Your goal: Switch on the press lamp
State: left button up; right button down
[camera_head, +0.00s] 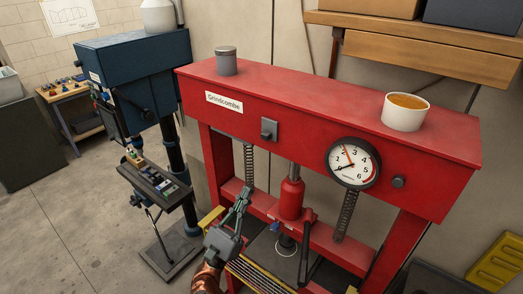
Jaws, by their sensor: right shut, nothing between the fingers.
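The red press (330,122) stands in the middle and right of the head view. On the front of its top beam is a small grey switch box (269,129), right of the white label. A small dark knob (398,182) sits right of the round gauge. I cannot make out a lamp, or whether one is lit. My right gripper (244,191) comes up from the bottom centre, shut and empty. Its fingertips point upward, in the picture below and left of the switch box and apart from it. My left gripper is not in view.
A white cup (405,112) and a grey canister (226,61) stand on the beam. The round gauge (353,162), springs and red cylinder (291,198) are at the press front. A blue machine (130,65) stands to the left. Floor at lower left is clear.

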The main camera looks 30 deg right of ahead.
jog(key=shift+d+r, duration=0.1)
jog(key=p, duration=0.8)
send_near(263, 137)
jog(key=w+d+r, duration=0.2)
jog(key=d+r, duration=0.1)
jog(key=d, duration=0.3)
jog(key=shift+w+a, duration=0.15)
jog(key=shift+a, duration=0.05)
jog(key=shift+r+p, duration=0.35)
jog(key=shift+r, duration=1.3)
jog(key=shift+f, duration=0.1)
jog(key=v, duration=1.2)
